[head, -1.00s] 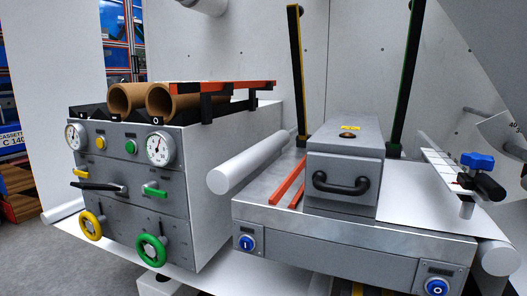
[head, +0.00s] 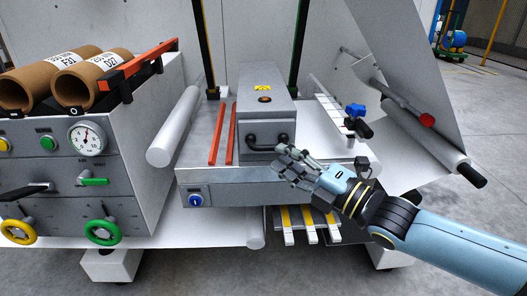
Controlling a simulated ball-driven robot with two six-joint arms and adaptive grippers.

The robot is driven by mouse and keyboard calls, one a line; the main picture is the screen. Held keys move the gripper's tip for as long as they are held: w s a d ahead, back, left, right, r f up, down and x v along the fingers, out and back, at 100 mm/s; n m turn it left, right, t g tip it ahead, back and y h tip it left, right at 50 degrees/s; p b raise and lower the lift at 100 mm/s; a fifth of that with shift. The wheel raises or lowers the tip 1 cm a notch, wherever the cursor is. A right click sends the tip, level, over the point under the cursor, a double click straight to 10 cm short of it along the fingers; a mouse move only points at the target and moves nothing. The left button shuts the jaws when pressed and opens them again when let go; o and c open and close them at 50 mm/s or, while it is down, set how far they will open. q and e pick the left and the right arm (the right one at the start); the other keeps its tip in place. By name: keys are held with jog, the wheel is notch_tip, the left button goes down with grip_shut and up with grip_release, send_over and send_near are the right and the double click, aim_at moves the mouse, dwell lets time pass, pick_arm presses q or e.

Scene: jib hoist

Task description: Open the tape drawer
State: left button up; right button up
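The tape drawer (head: 262,125) is a grey metal box with a yellow label on top, standing on a grey worktop right of the middle. Its front looks closed. The drawer's black bow handle (head: 262,150) is on its front face. My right gripper (head: 284,165) comes in from the right, with its grey fingers spread just in front of and below the right end of the handle. The fingers appear apart from the handle, though contact is hard to judge. The gripper covers part of the worktop's front. My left gripper is not in view.
Two red strips (head: 222,134) lie left of the drawer, near a white roller (head: 173,126). A grey control cabinet (head: 131,152) with dials, levers and handwheels stands at left, with cardboard cores (head: 88,92) on top. A blue knob (head: 355,110) is to the right. Yellow-white strips (head: 308,226) hang below.

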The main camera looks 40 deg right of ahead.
aim_at(268, 148)
jog(key=x, duration=0.5)
jog(key=shift+b, duration=0.3)
jog(key=shift+c, duration=0.3)
grip_shut()
jog(key=shift+r, duration=0.1)
